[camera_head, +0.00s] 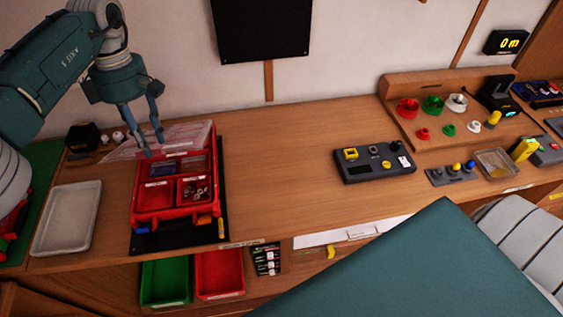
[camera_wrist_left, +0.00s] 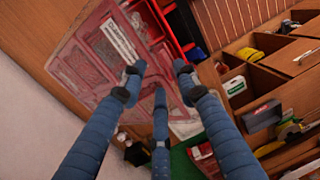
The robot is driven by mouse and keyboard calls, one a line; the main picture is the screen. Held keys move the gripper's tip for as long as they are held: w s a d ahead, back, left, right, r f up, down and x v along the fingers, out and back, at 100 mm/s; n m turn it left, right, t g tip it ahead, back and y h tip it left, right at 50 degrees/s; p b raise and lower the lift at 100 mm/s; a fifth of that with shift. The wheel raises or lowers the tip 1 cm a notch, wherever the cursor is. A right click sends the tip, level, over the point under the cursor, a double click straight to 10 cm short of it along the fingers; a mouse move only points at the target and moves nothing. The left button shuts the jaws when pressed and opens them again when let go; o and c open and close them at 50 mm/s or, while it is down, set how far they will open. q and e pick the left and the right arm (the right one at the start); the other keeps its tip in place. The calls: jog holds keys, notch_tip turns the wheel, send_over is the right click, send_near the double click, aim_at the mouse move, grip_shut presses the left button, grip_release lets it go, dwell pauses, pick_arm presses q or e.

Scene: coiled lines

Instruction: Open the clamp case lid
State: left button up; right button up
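The clamp case (camera_head: 143,200) is a red box with compartments on a black mat at the left of the bench. Small metal parts lie in its front right compartment. Its clear, pinkish lid (camera_head: 186,137) is swung open and leans back behind the box towards the wall. The lid also fills the upper left of the left wrist view (camera_wrist_left: 92,58). My left gripper (camera_head: 151,148) is over the lid and the case's back left edge. Its blue fingers are apart with nothing between them; contact with the lid is unclear. My right gripper is out of view.
A pale tray (camera_head: 67,218) lies left of the case, with a small black object (camera_head: 83,137) behind it. Green (camera_head: 166,281) and red (camera_head: 219,273) bins sit below the front edge. A grey control box (camera_head: 374,162) stands right; the bench between is clear.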

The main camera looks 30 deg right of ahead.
pick_arm(q)
jog(key=s+a+f+t+b, duration=0.1)
jog(key=s+f, duration=0.3)
jog(key=f, duration=0.5)
jog(key=s+a+f, duration=0.1)
jog(key=s+f, duration=0.2)
jog(key=f, duration=0.6)
notch_tip(320, 180, up, 10)
jog(key=r+b, duration=0.1)
jog(key=b, duration=0.4)
jog(key=s+d+f+g+h, duration=0.1)
jog(key=s+d+h, duration=0.3)
jog(key=d, duration=0.4)
jog(key=s+d+g+h, duration=0.1)
jog(key=s+d+h, duration=0.2)
jog(key=s+d, duration=0.35)
jog(key=s+d+r+n+h, duration=0.1)
jog(key=d+r+h, duration=0.2)
jog(key=d, duration=0.3)
jog(key=s+d+r+n+g+h, duration=0.1)
jog(key=s+d+r+n+h, duration=0.1)
jog(key=d+r+h, duration=0.1)
jog(key=shift+s+d+r+h+p, duration=0.35)
jog(key=shift+d+r, duration=0.5)
jog(key=shift+d, duration=0.55)
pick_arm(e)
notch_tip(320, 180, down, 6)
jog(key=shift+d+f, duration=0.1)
